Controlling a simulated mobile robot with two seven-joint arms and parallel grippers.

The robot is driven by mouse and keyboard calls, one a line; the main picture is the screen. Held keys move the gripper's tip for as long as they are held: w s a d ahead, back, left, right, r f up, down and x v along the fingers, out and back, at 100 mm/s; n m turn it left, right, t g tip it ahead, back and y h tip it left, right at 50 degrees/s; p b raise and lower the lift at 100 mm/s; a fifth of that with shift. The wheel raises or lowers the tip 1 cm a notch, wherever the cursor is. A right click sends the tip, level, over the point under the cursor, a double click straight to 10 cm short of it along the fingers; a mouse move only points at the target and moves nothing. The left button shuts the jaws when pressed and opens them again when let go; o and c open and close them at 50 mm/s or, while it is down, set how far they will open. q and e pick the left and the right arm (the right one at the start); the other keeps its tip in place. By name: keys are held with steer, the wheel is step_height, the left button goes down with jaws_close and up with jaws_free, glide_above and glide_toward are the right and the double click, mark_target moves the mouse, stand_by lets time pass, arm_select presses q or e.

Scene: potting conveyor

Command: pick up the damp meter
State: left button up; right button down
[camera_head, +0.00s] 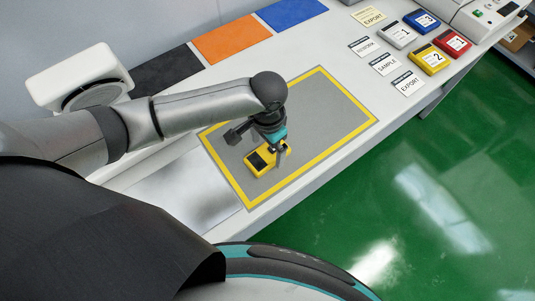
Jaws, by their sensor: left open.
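The damp meter (257,162) appears to be the yellow device with a dark face, lying on the grey mat (325,105) with a yellow border. My left gripper (279,152) is directly over its right end, pointing down. The gripper is open, and its fingers hang down at that end of the meter. Part of the meter is hidden behind the fingers. I cannot tell whether the fingers touch it. My right gripper is not in view.
Black, orange (232,39) and blue (292,12) mats lie along the back. Numbered boxes in white, blue, yellow (428,61) and red (453,43) stand at the right by label cards (384,64). The bordered mat is otherwise clear. Green floor lies beyond the table edge.

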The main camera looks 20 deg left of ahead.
arm_select(q)
step_height(320, 180, down, 2)
steer(key=shift+f, duration=0.1)
steer(key=c, duration=1.3)
